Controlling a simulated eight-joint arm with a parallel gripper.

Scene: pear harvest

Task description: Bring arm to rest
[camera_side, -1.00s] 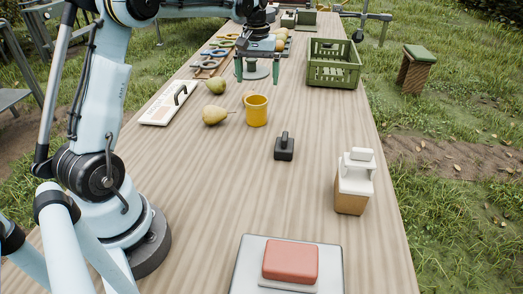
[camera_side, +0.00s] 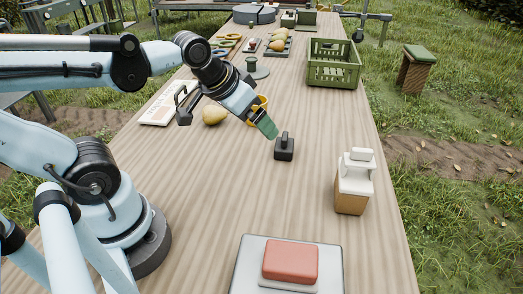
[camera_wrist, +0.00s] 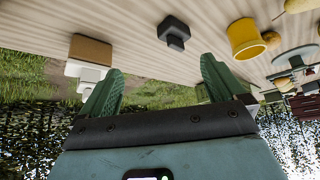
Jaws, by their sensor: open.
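My gripper (camera_side: 264,127) is over the middle of the wooden table, beside a small black block with a handle (camera_side: 284,152) in the side view. Its green fingers point down to the right there, and only one finger shows clearly. In the wrist view the two green fingers of my gripper (camera_wrist: 158,88) stand wide apart with nothing between them. The black block (camera_wrist: 174,33) lies beyond the fingertips in that view. My arm is bent, with the forearm reaching out across the left part of the table (camera_side: 210,215).
A yellow mug (camera_side: 262,101) is partly hidden behind my gripper. A pear (camera_side: 213,115) lies left of it. A white-topped brown dispenser (camera_side: 354,180) stands right, a red pad on a grey plate (camera_side: 290,262) in front, and a green crate (camera_side: 333,66) at the back right.

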